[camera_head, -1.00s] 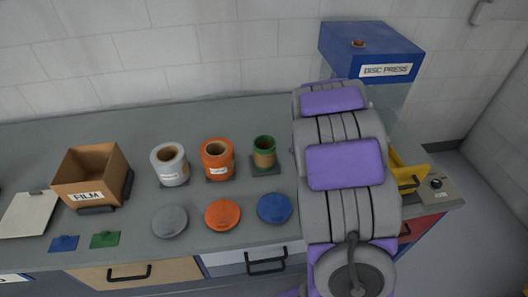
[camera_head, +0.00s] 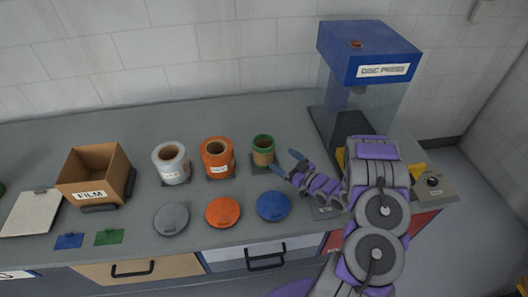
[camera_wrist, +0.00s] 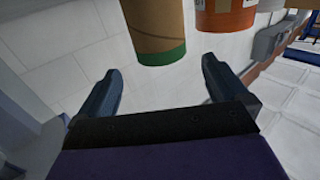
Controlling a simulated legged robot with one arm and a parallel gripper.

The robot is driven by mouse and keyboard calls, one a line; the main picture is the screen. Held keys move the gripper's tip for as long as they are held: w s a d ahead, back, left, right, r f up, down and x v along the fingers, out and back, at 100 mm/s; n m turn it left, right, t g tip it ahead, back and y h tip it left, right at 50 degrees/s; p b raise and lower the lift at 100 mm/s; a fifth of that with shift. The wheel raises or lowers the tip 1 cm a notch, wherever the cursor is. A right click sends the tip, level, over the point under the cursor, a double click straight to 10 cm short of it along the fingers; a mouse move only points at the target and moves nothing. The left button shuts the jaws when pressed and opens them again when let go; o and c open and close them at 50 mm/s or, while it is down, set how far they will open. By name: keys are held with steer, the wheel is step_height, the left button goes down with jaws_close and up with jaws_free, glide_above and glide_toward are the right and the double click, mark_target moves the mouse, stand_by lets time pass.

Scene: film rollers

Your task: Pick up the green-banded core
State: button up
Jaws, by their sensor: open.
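The green-banded core (camera_head: 263,154) is a short brown tube with green bands, upright on a small dark pad on the counter, right of the orange roll. In the wrist view the core (camera_wrist: 157,28) shows ahead of the jaws, its lower end cut by a green band. My gripper (camera_head: 286,162) is just right of the core, with its blue fingers spread and pointing left toward it. In the wrist view my gripper (camera_wrist: 162,88) has nothing between its fingers. The core looks apart from both fingers.
An orange roll (camera_head: 217,172) and a white roll (camera_head: 172,174) stand left of the core. Grey (camera_head: 171,219), orange (camera_head: 223,212) and blue (camera_head: 273,207) discs lie in front. The disc press (camera_head: 368,50) stands behind my arm. A film box (camera_head: 70,188) is at left.

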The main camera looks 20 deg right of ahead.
mark_target(271, 152)
steer(key=x, duration=0.5)
steer(key=shift+w+a+b, duration=0.1)
steer(key=shift+a+b, duration=0.05)
steer(key=shift+b, duration=0.25)
steer(key=shift+d+b+x, duration=0.2)
steer(key=shift+b+x, duration=0.55)
steer(key=shift+x, duration=2.45)
steer(key=shift+r, duration=0.15)
steer(key=shift+c, duration=0.3)
steer(key=c, duration=0.7)
